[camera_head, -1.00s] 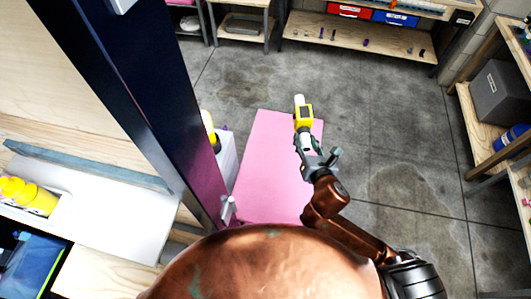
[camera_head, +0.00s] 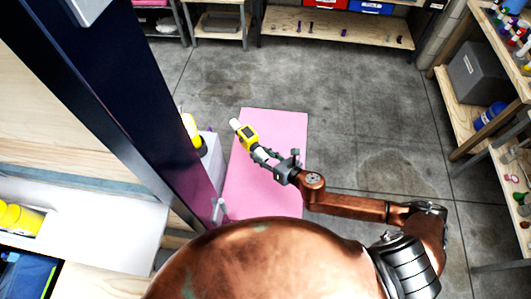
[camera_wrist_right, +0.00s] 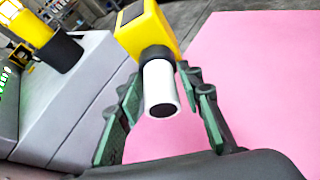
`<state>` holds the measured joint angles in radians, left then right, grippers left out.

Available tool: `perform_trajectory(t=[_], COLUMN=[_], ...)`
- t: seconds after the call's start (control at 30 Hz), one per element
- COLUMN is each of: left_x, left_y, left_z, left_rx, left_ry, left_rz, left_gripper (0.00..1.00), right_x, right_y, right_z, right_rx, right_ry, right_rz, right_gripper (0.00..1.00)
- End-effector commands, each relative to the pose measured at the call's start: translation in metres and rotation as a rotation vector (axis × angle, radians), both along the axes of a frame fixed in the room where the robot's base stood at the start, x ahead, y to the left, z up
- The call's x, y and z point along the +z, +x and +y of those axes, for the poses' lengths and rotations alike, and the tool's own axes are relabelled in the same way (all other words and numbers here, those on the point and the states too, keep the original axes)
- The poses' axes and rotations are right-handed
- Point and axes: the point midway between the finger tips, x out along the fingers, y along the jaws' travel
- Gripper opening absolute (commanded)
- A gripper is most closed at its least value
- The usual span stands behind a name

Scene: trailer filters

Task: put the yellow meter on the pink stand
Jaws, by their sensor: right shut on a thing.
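The yellow meter (camera_head: 249,137) has a dark screen and white ends. My right gripper (camera_head: 264,156) is shut on one end of it. In the right wrist view the meter (camera_wrist_right: 150,30) points away from me, its white end between the green-padded fingers (camera_wrist_right: 160,110). The pink stand (camera_head: 288,132) is a flat pink rectangle, and its surface also fills the right of the wrist view (camera_wrist_right: 265,70). The meter shows over the stand's left part in the head view; the gap beneath it is hard to judge. My left gripper is not in view.
A grey box (camera_head: 211,158) stands left of the pink stand, with a yellow and black device (camera_head: 192,132) at it. A dark blue post (camera_head: 115,100) rises at the left. Shelves (camera_head: 455,100) line the right. Open concrete floor (camera_head: 370,130) lies right of the stand.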

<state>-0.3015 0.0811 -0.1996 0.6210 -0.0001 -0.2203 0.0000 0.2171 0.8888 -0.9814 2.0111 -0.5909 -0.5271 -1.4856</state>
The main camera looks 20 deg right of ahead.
Motion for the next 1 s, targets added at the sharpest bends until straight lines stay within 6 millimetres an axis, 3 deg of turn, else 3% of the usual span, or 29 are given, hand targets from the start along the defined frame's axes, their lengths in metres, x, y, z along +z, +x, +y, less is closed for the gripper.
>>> perform_trajectory(t=[0.3, 0.5, 0.87, 1.0], left_x=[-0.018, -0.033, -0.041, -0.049], left_y=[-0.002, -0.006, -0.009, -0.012], left_z=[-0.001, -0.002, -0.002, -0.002], left_rx=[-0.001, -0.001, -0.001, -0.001], left_ry=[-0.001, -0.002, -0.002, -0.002], left_rz=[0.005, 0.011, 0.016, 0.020], left_gripper=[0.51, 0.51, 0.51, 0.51], right_x=[-0.034, -0.071, -0.093, -0.116], right_y=[0.073, 0.102, 0.123, 0.123], right_z=[-0.021, -0.029, -0.035, -0.035], right_rx=[-0.004, -0.004, -0.003, -0.003], right_ry=[0.001, 0.004, 0.001, 0.004], right_rz=[-0.002, 0.001, -0.002, 0.003], right_gripper=[0.00, 0.00, 0.00, 0.00])
